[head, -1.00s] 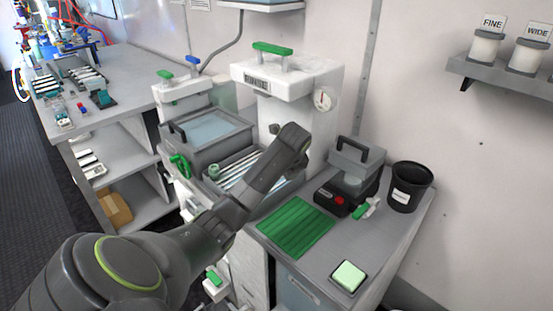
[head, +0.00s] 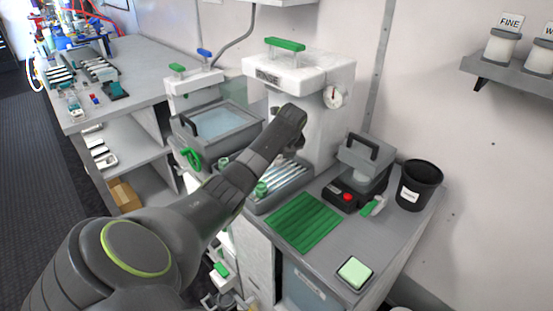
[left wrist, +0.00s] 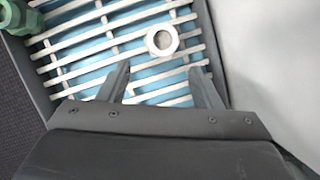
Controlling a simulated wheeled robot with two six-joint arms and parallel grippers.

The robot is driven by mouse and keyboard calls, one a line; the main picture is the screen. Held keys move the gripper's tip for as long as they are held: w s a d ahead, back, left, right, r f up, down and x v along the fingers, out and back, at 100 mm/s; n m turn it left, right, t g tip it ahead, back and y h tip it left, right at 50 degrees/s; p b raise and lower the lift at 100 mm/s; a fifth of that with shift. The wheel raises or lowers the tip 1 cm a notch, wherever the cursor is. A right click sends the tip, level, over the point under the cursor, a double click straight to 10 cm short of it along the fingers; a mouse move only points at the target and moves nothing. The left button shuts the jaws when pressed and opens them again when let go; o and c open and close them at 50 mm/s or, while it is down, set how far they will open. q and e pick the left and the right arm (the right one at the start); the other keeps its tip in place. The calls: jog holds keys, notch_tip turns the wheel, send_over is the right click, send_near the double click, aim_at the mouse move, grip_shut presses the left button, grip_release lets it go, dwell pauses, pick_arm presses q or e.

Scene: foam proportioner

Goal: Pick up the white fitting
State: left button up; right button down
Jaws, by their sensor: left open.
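The white fitting (left wrist: 162,40) is a ring-shaped piece with a round hole. It lies on the white-slatted grate (left wrist: 95,52) over a blue tray in the left wrist view. My left gripper (left wrist: 160,78) is open, its two fingers reaching over the grate with the fitting just beyond the tips and between their lines. Nothing is held. In the head view my left gripper (head: 290,143) hangs over the right end of the grate (head: 283,177). The arm hides part of the grate, and I cannot make out the fitting there. My right gripper is not in view.
A green fitting (left wrist: 14,16) sits at the grate's left corner. A white dispenser column (head: 328,118) stands behind the gripper. A green mat (head: 303,222), a device with a red button (head: 347,197) and a black bin (head: 418,186) are to the right.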

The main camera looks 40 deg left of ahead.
pick_arm(q)
jog(key=shift+w+a, duration=0.25)
jog(key=shift+a, duration=0.2)
jog(key=shift+w+a, duration=0.4)
jog(key=shift+a, duration=0.45)
jog(key=shift+x, duration=0.95)
jog(key=shift+w+a+f, duration=0.15)
jog(key=shift+a+f, duration=0.1)
jog(key=shift+f, duration=0.25)
jog(key=c, duration=1.1)
jog(key=shift+c, duration=0.2)
jog(key=shift+r, duration=0.1)
